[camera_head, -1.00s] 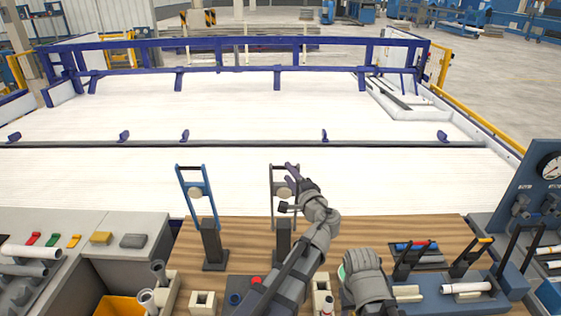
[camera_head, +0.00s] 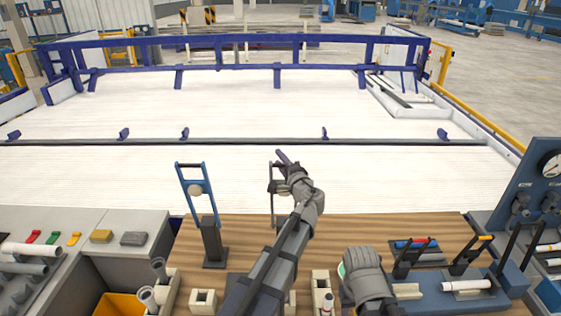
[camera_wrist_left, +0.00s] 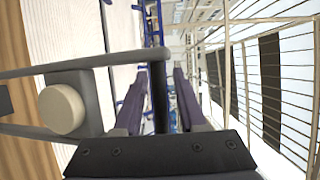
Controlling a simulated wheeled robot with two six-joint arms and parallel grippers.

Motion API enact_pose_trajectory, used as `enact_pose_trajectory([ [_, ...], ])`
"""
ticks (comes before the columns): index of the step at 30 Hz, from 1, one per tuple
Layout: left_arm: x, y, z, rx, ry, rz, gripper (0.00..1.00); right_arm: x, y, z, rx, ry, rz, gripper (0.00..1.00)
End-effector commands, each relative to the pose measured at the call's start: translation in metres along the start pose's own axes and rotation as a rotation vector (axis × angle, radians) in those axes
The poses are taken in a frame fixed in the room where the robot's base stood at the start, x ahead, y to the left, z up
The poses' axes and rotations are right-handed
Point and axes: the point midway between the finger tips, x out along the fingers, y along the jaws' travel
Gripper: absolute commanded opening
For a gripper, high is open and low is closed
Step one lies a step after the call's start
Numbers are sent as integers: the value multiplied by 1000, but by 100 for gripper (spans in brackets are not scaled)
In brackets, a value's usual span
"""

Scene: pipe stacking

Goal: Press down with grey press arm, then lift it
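The grey press arm (camera_head: 273,205) stands near the far edge of the wooden bench, mostly hidden behind my left arm in the head view. Its frame, dark top bar (camera_wrist_left: 159,95) and round cream pad (camera_wrist_left: 62,109) show in the left wrist view. My left gripper (camera_head: 280,159) is at the top of this press. In the left wrist view its purple fingers (camera_wrist_left: 158,100) are apart, one on each side of the dark bar, with gaps visible. The press arm looks raised. My right arm's fingers are not visible.
A similar blue press (camera_head: 197,187) stands upright to the left. The wooden bench (camera_head: 400,232) holds small blocks at the front and a blue fixture with black levers (camera_head: 470,298) at the right. Beyond the bench lies a wide white ribbed surface (camera_head: 240,115).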

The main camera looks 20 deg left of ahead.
Motion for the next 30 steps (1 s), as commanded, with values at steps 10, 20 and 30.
enact_pose_trajectory([
  [10,0,0,0,0,0,0,0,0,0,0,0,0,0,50],
  [20,0,0,0,0,0,0,0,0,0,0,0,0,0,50],
  [30,0,0,0,-1,0,0,0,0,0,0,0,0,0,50],
])
